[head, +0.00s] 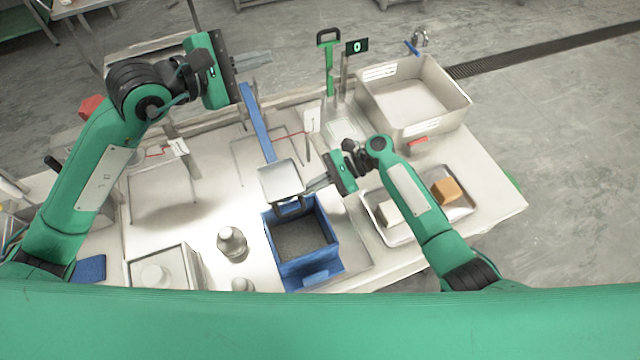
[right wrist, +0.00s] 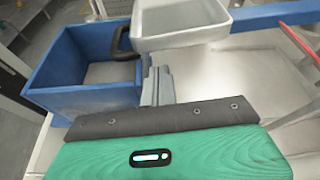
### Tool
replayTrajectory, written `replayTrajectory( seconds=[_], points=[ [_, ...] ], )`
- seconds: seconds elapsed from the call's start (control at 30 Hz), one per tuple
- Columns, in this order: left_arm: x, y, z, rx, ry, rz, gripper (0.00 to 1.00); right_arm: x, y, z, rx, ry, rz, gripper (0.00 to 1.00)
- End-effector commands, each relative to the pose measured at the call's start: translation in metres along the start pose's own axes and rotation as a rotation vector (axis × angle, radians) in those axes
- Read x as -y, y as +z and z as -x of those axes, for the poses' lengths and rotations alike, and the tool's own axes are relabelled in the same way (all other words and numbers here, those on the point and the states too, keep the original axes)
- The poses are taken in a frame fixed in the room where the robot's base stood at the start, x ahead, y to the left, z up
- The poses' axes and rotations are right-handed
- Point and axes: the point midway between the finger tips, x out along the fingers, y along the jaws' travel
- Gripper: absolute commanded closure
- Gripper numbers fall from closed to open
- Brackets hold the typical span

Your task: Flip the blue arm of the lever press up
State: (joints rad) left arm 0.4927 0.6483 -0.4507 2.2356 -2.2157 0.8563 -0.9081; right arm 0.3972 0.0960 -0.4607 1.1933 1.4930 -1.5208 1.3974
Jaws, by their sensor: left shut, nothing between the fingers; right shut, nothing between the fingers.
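The blue arm (head: 258,125) of the lever press is a long bar slanting across the back middle of the table. Its near end meets a grey square pan (head: 281,181); the bar also shows at the top right of the right wrist view (right wrist: 270,16). The pan is above the back edge of a blue open box (head: 320,265). My left gripper (head: 268,58) is shut and empty in the air, near the bar's far end in the picture. My right gripper (head: 310,186) is shut and empty just right of the pan; its fingers (right wrist: 157,80) point toward the pan's dark handle (right wrist: 123,42).
A metal tray with a white block (head: 389,214) and an orange block (head: 446,190) lies at right. Metal weights (head: 231,242) stand left of the box.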

Motion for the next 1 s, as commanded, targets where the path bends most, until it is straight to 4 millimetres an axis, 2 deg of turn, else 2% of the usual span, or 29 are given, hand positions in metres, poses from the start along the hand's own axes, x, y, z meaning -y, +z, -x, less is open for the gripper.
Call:
replayTrajectory(
  seconds=[0.2, 0.6, 0.83, 1.0],
  points=[
    [0.000, 0.000, 0.000, 0.000, 0.000, 0.000, 1.00, 0.000, 0.014, 0.005, 0.000, 0.000, 0.001, 1.00],
    [0.000, 0.000, 0.000, 0.000, 0.000, 0.000, 1.00, 0.000, 0.017, 0.006, 0.000, 0.000, 0.000, 1.00],
    [0.000, 0.000, 0.000, 0.000, 0.000, 0.000, 1.00, 0.001, 0.035, 0.013, 0.000, 0.000, 0.003, 1.00],
    [0.000, 0.000, 0.000, 0.000, 0.000, 0.000, 1.00, 0.001, 0.036, 0.013, 0.001, 0.001, 0.000, 1.00]
  ],
)
